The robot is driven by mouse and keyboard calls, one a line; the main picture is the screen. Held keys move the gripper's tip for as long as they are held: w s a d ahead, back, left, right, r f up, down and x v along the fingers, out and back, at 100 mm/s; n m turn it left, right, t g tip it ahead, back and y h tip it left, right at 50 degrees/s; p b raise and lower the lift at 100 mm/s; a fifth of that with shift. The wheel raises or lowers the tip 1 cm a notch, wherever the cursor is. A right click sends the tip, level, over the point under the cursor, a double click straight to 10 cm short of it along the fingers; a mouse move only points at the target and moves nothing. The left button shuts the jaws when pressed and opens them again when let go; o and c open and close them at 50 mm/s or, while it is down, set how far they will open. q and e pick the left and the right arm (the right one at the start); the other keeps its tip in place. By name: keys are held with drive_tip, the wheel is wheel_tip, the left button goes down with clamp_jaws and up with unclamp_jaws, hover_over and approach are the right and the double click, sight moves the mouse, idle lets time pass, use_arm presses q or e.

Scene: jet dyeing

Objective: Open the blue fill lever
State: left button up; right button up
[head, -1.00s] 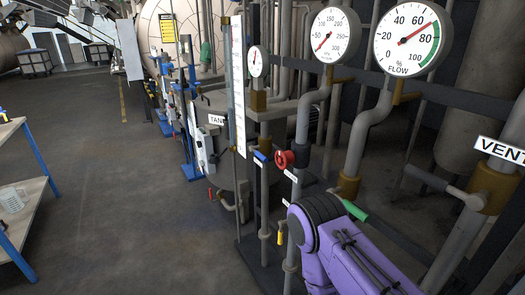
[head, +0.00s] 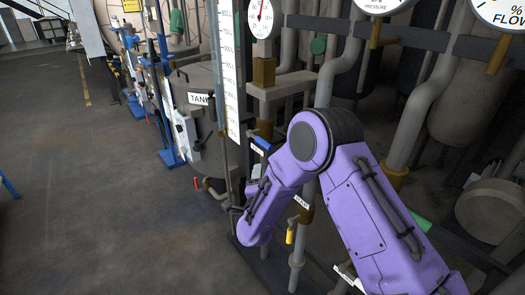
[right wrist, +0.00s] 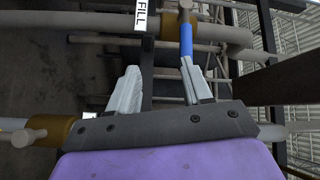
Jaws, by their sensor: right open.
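The blue fill lever (head: 262,143) is on a vertical pipe beside the tall level gauge in the head view, just left of my purple right arm's elbow. In the right wrist view the blue lever (right wrist: 186,38) points from a pipe fitting toward my gripper, with a FILL sign (right wrist: 140,16) to its left. My right gripper (right wrist: 158,84) is open, its two pale fingers apart. The lever's near end is at the tip of the right-hand finger; I cannot tell whether they touch. My left gripper is not in view.
A yellow lever (head: 290,232) is beside my right forearm. A red lever (head: 197,183) is low on the left, and a green one (head: 420,222) is at the right. The level gauge (head: 229,70) and several pipes stand close by.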

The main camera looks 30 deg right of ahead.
sight(264, 143)
drive_tip(key=w+d+r, duration=0.1)
drive_tip(key=w+d, duration=0.1)
drive_tip(key=w+d+r+m+h+p, duration=0.1)
drive_tip(key=w+d+r, duration=0.1)
drive_tip(key=w, duration=0.1)
drive_tip(key=w+d+r+m+p, duration=0.1)
drive_tip(key=w+d+r, duration=0.1)
drive_tip(key=w, duration=0.1)
drive_tip(key=shift+w+d+r, duration=0.1)
drive_tip(key=shift+w+d, duration=0.1)
drive_tip(key=shift+d, duration=0.2)
drive_tip(key=shift+w+d+p, duration=0.3)
drive_tip(key=shift+w+d, duration=0.05)
drive_tip(key=shift+w, duration=0.1)
clamp_jaws()
